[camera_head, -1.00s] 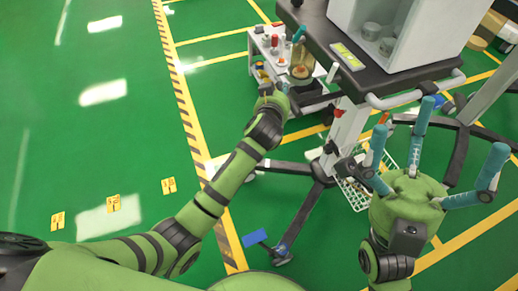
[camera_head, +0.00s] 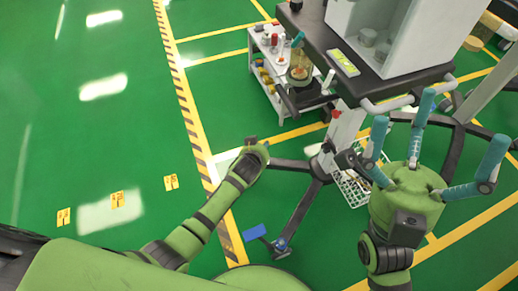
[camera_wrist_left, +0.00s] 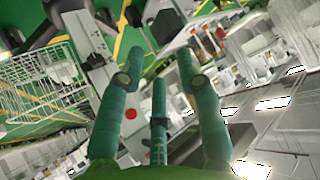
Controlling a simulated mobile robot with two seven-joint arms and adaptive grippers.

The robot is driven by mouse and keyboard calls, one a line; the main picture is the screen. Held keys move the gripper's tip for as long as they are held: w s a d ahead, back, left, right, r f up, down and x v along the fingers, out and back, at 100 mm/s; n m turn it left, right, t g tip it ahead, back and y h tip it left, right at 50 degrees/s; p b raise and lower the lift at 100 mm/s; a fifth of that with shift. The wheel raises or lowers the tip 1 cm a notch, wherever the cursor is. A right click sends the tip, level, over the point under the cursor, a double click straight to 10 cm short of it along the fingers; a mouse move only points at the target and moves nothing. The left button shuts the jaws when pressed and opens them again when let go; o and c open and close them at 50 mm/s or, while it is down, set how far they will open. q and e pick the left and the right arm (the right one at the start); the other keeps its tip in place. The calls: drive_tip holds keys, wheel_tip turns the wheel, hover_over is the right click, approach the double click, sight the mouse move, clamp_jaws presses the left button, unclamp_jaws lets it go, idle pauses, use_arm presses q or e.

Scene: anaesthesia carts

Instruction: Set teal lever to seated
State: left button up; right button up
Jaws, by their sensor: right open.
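A teal lever (camera_head: 298,39) stands tilted at the top of a clear canister (camera_head: 300,68) on the left side of the cart, in the head view. My left arm ends below and left of it, well apart; the fingers of that hand are hidden in the head view. In the left wrist view my left gripper (camera_wrist_left: 155,85) has its teal fingers apart with nothing held between them. I cannot make out the lever there. My right gripper (camera_head: 425,135) is open and empty at the right, in front of the cart, its teal fingers spread.
The cart's dark top (camera_head: 375,80) carries a white cabinet (camera_head: 392,35). A white handrail (camera_head: 410,90) runs along its front. A wire basket (camera_head: 352,187) hangs low, above dark legs. A small side trolley (camera_head: 268,62) stands behind. Green floor at the left is free.

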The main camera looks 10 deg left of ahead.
use_arm(q)
drive_tip(key=shift+s+a+f, duration=0.15)
drive_tip(key=shift+s+f, duration=0.2)
drive_tip(key=shift+f, duration=0.05)
